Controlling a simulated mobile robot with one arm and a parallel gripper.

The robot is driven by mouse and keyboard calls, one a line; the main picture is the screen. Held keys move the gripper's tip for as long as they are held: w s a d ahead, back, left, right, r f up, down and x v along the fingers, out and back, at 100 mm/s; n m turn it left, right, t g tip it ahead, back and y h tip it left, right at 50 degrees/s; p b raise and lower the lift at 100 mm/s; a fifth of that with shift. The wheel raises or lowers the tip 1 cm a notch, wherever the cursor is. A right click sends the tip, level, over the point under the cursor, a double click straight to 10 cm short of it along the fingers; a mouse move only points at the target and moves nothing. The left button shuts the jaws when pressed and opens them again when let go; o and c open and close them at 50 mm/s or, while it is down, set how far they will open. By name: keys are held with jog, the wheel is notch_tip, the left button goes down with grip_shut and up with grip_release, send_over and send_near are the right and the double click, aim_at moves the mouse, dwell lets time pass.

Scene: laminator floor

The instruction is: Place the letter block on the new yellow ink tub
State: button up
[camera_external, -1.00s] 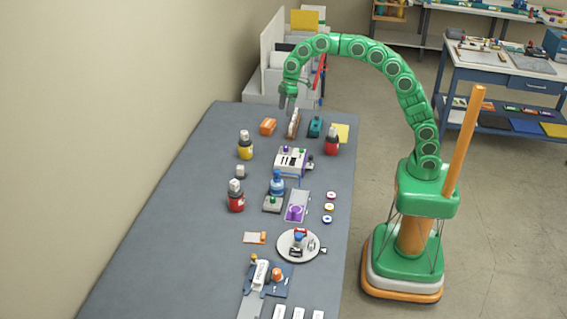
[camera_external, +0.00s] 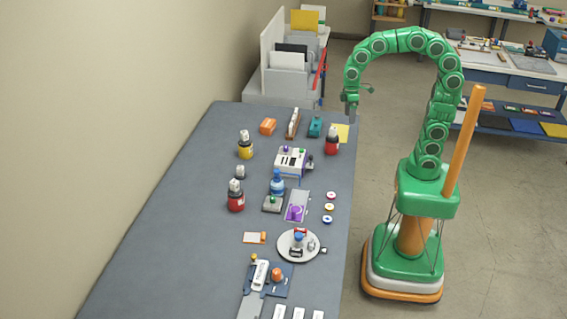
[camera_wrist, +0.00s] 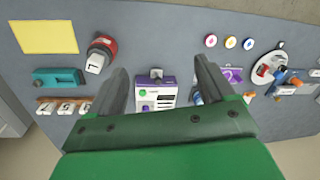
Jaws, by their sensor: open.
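My gripper (camera_external: 351,114) is open and empty, high near the table's back right edge. In the wrist view its two fingers (camera_wrist: 161,68) stand wide apart, with nothing between them but the table scene beyond. A yellow tub-like bottle (camera_external: 245,150) with a pale and dark top stands upright at the back left. A small round yellow-centred dish (camera_external: 329,207) lies on the right, also in the wrist view (camera_wrist: 230,42). I cannot tell which is the new yellow ink tub.
A wooden rack with marked white tiles (camera_wrist: 63,106) stands near a teal tool (camera_wrist: 58,77). A red bottle (camera_external: 331,145), a white-and-purple device (camera_external: 290,161) and a round tray (camera_external: 290,252) are on the grey table (camera_external: 175,220). The table's left side is clear.

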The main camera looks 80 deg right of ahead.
jog(key=s+d+f+m, duration=0.1)
jog(key=s+f, duration=0.2)
jog(key=s, duration=0.7)
jog(key=s+d+f+m+g+h, duration=0.1)
jog(key=s+d+f+m, duration=0.1)
jog(key=s, duration=0.9)
jog(key=shift+s+f, duration=0.3)
jog(key=shift+f, duration=0.25)
